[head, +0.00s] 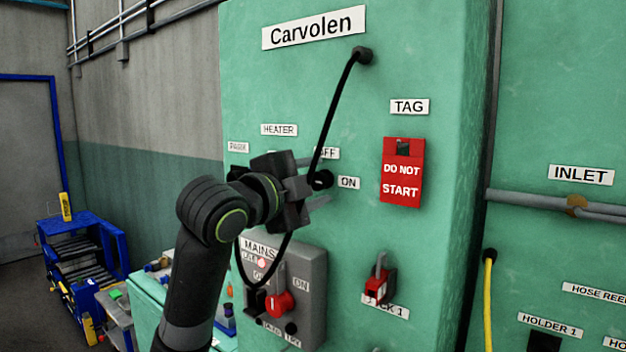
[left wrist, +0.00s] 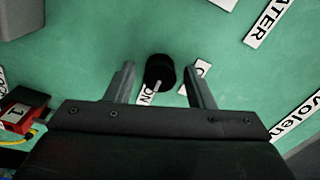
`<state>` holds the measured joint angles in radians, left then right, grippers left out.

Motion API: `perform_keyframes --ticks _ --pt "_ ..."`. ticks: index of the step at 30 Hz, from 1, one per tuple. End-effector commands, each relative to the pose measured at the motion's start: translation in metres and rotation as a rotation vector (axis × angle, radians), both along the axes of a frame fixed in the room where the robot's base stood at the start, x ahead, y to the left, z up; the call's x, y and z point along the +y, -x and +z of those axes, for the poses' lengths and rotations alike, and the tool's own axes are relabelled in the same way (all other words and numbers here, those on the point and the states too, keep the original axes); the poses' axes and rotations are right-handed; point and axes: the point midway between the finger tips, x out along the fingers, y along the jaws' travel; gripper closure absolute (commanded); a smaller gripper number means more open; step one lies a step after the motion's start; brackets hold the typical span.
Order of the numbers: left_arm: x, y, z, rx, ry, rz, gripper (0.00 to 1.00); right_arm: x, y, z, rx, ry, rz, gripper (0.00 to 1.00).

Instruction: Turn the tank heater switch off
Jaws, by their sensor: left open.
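The heater switch (head: 322,180) is a round black knob on the green Carvolen panel, partly hidden by my gripper in the head view. In the left wrist view the knob (left wrist: 160,70) shows between the two fingers, with a pale pointer mark turned toward the ON label (left wrist: 146,96). The ON label (head: 348,183) is right of the knob in the head view; the OFF label (head: 328,153) is above it, partly covered. My left gripper (head: 318,181) is open, its fingers on either side of the knob; I cannot tell whether they touch it. My right gripper is not in view.
A black cable (head: 333,105) hangs from the panel and passes close to my left gripper. Below is the grey MAINS box (head: 312,260) with a red switch (head: 279,303). A red DO NOT START tag (head: 402,175) and a red lock (head: 380,282) are to the right.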

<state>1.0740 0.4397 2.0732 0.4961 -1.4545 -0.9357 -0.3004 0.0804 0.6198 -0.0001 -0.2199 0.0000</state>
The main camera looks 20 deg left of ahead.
Motion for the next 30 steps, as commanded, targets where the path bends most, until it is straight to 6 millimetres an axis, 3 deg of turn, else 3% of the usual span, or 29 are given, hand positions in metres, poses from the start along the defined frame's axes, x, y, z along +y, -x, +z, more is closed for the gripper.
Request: perform_keyframes --ticks 5,15,30 --pt "0.0001 0.0000 -0.0003 0.000 0.000 0.000 0.51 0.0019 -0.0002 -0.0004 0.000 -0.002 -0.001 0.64" --pt "0.0001 0.0002 -0.0002 0.000 0.000 0.000 0.96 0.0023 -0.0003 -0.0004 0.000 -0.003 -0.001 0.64" --pt "-0.0001 0.0000 0.0003 0.051 0.132 -0.001 0.96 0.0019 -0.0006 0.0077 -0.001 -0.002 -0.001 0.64"
